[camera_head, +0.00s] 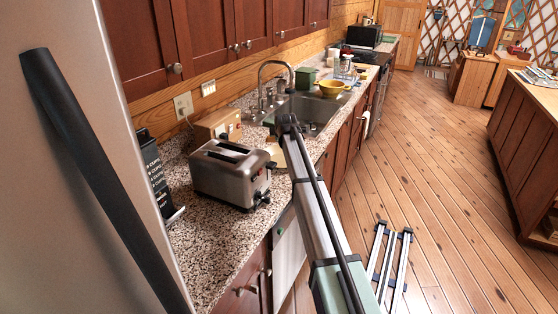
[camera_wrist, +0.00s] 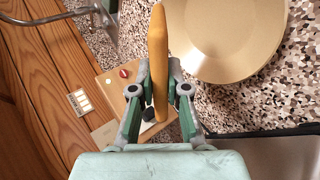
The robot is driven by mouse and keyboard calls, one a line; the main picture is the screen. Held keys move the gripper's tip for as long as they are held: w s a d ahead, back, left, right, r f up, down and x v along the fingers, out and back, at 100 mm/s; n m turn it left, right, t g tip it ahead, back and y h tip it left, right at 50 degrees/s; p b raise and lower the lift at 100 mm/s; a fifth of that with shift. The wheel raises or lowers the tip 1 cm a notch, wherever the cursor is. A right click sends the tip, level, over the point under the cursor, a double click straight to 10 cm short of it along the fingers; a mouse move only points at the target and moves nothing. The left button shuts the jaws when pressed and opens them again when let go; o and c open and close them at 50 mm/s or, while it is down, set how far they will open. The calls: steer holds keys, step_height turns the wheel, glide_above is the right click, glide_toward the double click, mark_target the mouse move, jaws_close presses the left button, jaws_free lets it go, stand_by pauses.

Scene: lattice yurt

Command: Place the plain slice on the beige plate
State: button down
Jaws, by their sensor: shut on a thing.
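My gripper (camera_wrist: 159,90) is shut on the plain slice (camera_wrist: 158,50), a golden-brown slice seen edge-on and upright between the fingers in the wrist view. The beige plate (camera_wrist: 225,62) lies on the speckled counter, just right of the slice in that view. Its top part is cut off by the frame, and the part of it that I see is bare. In the head view only a bit of the plate (camera_head: 274,152) shows beside my arm. My arm hides the slice there, and my fingers cannot be made out.
A steel toaster (camera_head: 232,173) stands on the counter in front of the plate. A wooden box with a red knob (camera_head: 217,126) is by the wall. The sink (camera_head: 308,112), its faucet (camera_head: 270,75) and a yellow colander (camera_head: 331,88) are beyond.

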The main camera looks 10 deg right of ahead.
steer(key=shift+f+b, duration=1.35)
steer(key=shift+f, duration=2.2)
steer(key=c, duration=1.3)
jaws_free()
steer(key=p+v, duration=0.1)
steer(key=v, duration=0.7)
steer(key=shift+p, duration=0.3)
steer(key=shift+r, duration=0.15)
